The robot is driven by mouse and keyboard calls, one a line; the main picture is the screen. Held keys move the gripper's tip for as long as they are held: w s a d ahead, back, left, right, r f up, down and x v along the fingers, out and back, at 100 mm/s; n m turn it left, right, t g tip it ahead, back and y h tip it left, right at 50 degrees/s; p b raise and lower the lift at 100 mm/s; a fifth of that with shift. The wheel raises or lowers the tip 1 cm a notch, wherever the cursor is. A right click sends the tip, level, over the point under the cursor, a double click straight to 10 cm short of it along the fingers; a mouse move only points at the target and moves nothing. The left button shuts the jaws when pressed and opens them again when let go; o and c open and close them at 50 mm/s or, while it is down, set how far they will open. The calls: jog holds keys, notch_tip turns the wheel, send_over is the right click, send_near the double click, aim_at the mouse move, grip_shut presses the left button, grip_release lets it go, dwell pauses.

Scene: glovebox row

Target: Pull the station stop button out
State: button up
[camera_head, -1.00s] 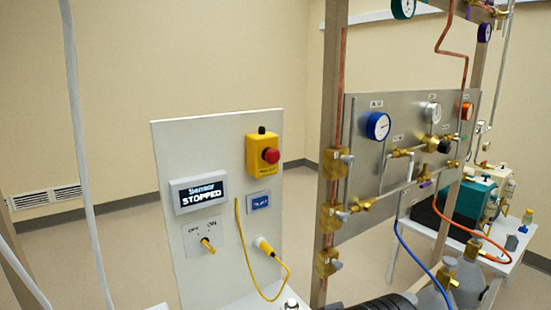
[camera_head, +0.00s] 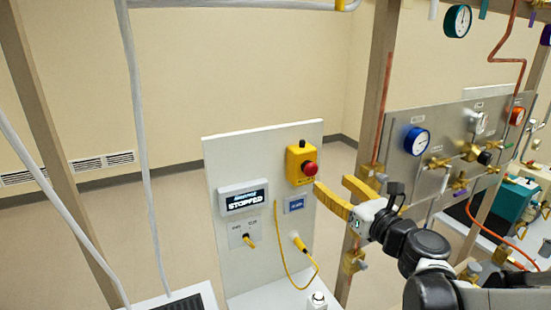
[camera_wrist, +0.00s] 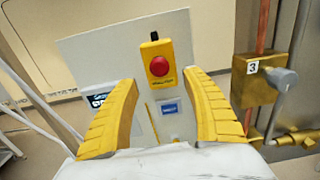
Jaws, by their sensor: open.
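The red stop button (camera_head: 310,168) sits on a yellow box (camera_head: 296,163) high on an upright white panel (camera_head: 270,203). The display (camera_head: 243,199) on the panel reads STOPPED. My gripper (camera_head: 330,192), with yellow fingers, is open and empty, just right of the button in the head view. In the wrist view, the button (camera_wrist: 159,66) shows beyond the gap between the fingers (camera_wrist: 165,90), apart from both. The yellow box (camera_wrist: 157,50) has a black knob on top.
A rotary switch (camera_head: 248,240) and a yellow cable (camera_head: 280,258) are on the panel below. A gas panel (camera_head: 400,170) with gauges and brass valves stands close on the right; a valve marked 3 (camera_wrist: 255,80) is near the right finger. Free floor lies left of the panel.

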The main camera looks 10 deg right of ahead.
aim_at(313, 170)
jog(key=b+x, duration=0.1)
jog(key=x, duration=0.9)
jog(key=shift+a+f, duration=0.1)
grip_shut()
jog(key=shift+v, duration=0.95)
jog(key=shift+a, duration=0.1)
grip_release()
